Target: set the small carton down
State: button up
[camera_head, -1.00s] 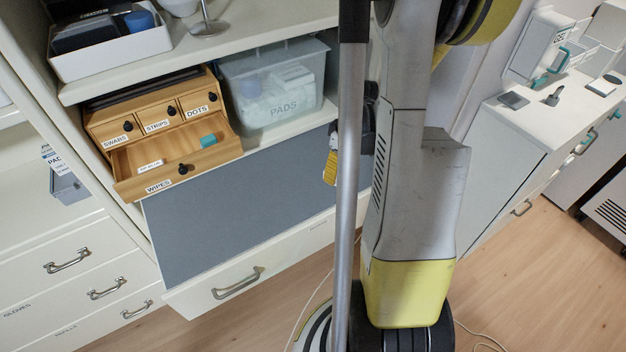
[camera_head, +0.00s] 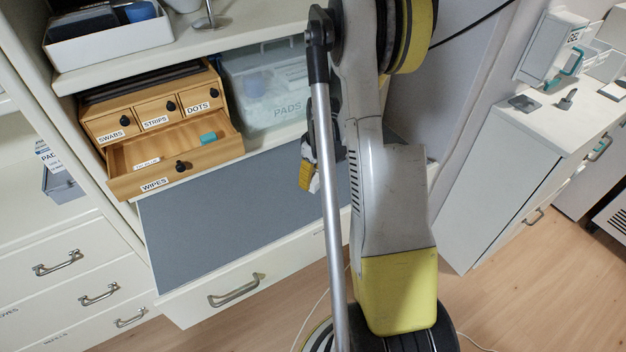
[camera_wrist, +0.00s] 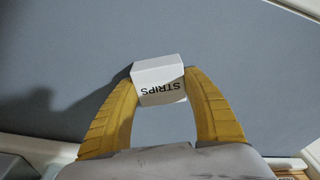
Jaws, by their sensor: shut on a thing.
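In the head view, my gripper (camera_head: 306,176) is partly hidden behind my arm, over the right part of the grey mat (camera_head: 215,225). In that view a bit of white shows at the fingertips.
A wooden drawer box (camera_head: 155,125) has its WIPES drawer (camera_head: 178,168) pulled out, with a teal item (camera_head: 208,138) inside. A clear PADS bin (camera_head: 270,85) stands beside it. The grey mat is bare left of my gripper. A white cabinet (camera_head: 500,170) stands at right.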

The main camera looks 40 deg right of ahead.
jog(key=shift+r, duration=0.1)
jog(key=o, duration=1.1)
